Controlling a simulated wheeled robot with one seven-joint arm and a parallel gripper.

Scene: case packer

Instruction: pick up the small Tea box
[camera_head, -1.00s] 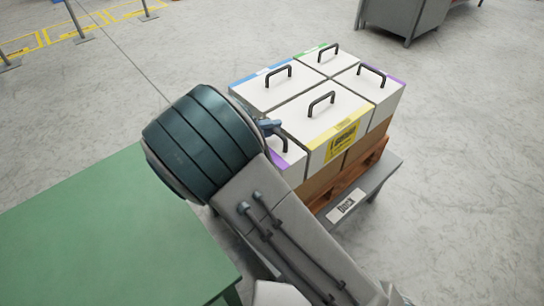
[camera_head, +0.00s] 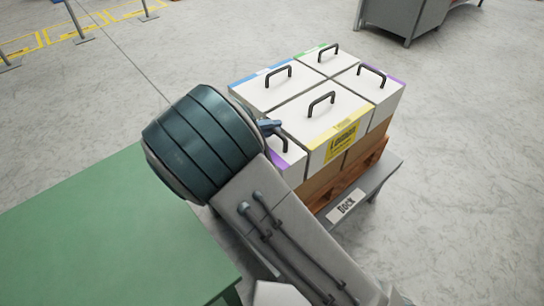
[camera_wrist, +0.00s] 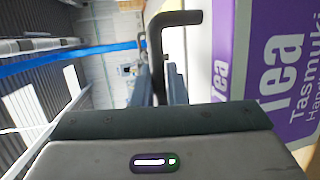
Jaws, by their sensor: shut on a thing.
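The small Tea box (camera_head: 288,160) is white with a purple label strip and sits at the near left corner of a group of boxes, largely hidden behind my arm. In the wrist view its purple label (camera_wrist: 285,70) reads "Tea" on the right. Its dark handle (camera_wrist: 172,18) runs between the fingers of my gripper (camera_wrist: 160,85), which is shut on it. In the head view my gripper (camera_head: 270,127) shows only as a small blue-grey fingertip at the handle.
Other white boxes with dark handles stand close beside it, including a larger yellow-labelled one (camera_head: 325,115). They rest on a wooden pallet (camera_head: 370,163) on a grey stand marked "Dock" (camera_head: 346,205). A green table (camera_head: 90,235) lies left.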

